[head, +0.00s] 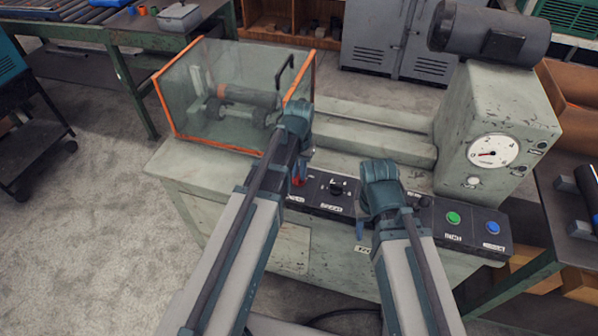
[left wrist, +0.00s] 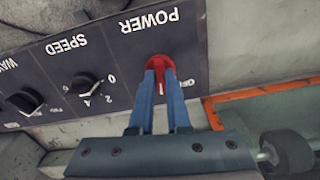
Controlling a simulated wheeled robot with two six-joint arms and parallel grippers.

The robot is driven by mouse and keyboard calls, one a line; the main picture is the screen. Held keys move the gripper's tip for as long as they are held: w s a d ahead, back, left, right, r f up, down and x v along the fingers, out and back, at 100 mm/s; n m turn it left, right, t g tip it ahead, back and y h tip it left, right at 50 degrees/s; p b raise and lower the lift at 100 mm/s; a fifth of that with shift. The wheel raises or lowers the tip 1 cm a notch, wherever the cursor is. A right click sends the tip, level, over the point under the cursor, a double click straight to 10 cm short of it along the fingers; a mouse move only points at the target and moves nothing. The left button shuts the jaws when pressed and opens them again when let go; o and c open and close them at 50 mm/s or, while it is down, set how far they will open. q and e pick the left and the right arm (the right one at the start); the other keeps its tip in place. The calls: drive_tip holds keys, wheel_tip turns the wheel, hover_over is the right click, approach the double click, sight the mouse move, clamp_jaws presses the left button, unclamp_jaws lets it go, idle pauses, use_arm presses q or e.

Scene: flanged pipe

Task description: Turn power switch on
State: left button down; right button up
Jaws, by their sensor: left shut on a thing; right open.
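The red power switch (left wrist: 159,64) is a round knob on the dark control panel, under the word POWER, which shows upside down in the left wrist view. My left gripper (left wrist: 161,82) is shut on this knob with its two blue fingers on either side. A pale pointer mark shows between the fingers. A label that seems to read OFF lies beside the right finger. In the head view the switch (head: 297,181) is partly hidden by my left gripper (head: 302,165). My right gripper (head: 359,230) is open and empty in front of the panel.
The panel also carries black knobs (head: 338,187), a green button (head: 453,218) and a blue button (head: 492,228). An orange-edged clear guard (head: 215,100) stands behind and left of my left gripper. A pressure-style gauge (head: 493,150) is on the housing at right.

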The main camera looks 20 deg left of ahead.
use_arm(q)
drive_tip(key=m, duration=0.3)
drive_tip(key=shift+m, duration=2.2)
drive_tip(key=c, duration=0.9)
unclamp_jaws()
drive_tip(key=shift+r, duration=0.15)
wheel_tip(320, 180, up, 14)
drive_tip(key=p, duration=1.3)
drive_tip(key=shift+f+p, duration=0.25)
drive_tip(key=shift+p, duration=0.15)
